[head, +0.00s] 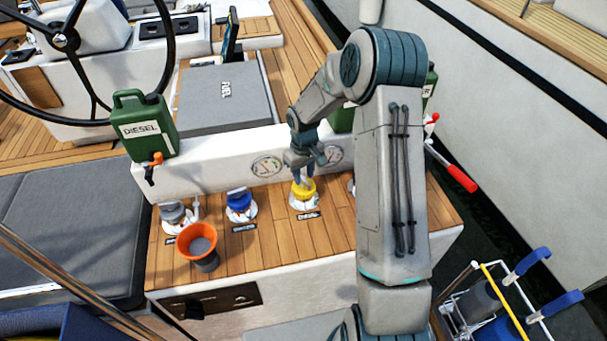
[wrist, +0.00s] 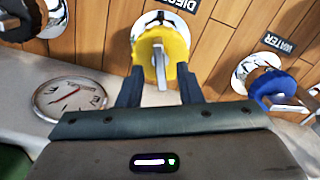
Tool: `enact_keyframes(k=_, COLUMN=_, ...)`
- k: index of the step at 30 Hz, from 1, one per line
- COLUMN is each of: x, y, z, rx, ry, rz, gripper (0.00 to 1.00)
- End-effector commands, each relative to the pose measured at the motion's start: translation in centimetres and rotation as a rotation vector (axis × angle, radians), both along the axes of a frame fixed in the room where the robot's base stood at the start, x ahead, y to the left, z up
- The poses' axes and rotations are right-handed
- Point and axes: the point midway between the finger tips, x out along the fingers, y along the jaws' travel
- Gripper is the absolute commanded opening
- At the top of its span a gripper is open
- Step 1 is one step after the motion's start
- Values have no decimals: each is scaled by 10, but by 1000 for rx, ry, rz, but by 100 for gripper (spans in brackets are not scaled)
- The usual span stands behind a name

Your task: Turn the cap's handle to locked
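The yellow cap (head: 303,193) sits in a round white-and-metal deck fitting on the wooden deck. In the wrist view the yellow cap (wrist: 174,47) has a grey upright handle (wrist: 160,66), and a partly cut-off DIESEL label (wrist: 180,3) lies beside it. My gripper (head: 304,177) points down at the cap from above. In the wrist view my gripper (wrist: 159,78) is open, with one finger on each side of the handle. Gaps show between fingers and handle. Whether the fingertips touch the cap I cannot tell. No lock marking is readable.
A blue cap (head: 239,202), labelled WATER in the wrist view, and a grey cap (head: 172,213) stand to the left. An orange funnel (head: 197,241) stands in front of them. A green diesel can (head: 144,126) is on the ledge behind. Round gauges (head: 267,166) line the ledge wall.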

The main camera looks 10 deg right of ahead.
Motion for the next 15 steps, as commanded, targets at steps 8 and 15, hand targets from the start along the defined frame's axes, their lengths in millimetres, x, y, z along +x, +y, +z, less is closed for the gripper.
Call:
enact_keyframes(k=8, x=0, y=0, z=-12, rx=0, ry=0, rz=0, gripper=32)
enact_keyframes(k=15, x=0, y=1, z=-12, rx=0, ry=0, rz=1, gripper=18)
